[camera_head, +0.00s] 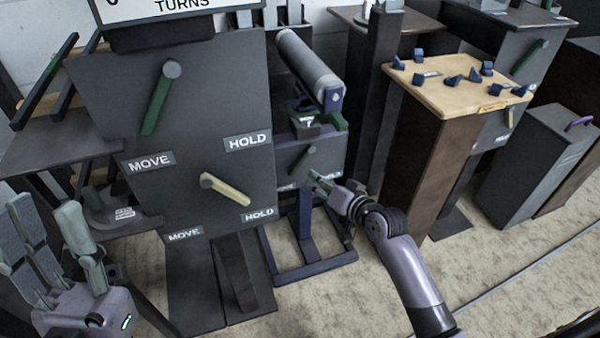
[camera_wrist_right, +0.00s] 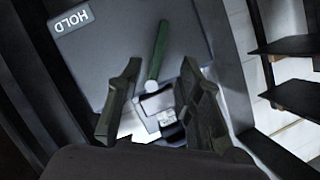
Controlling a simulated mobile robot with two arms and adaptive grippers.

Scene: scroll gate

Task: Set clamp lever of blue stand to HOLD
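The blue stand (camera_head: 304,222) is at the centre of the head view, with a dark blue base frame and a grey panel (camera_head: 328,155). Its green clamp lever (camera_head: 302,162) slants down-left from its pivot, toward the partly hidden left label. The lever also shows in the right wrist view (camera_wrist_right: 158,50), beyond the fingers and apart from them. A HOLD label (camera_wrist_right: 72,18) shows there, upper left. My right gripper (camera_head: 322,184) is in front of the panel's lower right part; its fingers (camera_wrist_right: 160,100) are apart and empty. My left gripper (camera_head: 50,230) is open and empty at lower left.
A large dark panel (camera_head: 215,85) with a green lever (camera_head: 158,100) and a cream lever (camera_head: 225,188) stands left of the blue stand. A roller (camera_head: 308,68) lies above the stand's panel. A wooden-topped table (camera_head: 440,95) with small blue pieces is right.

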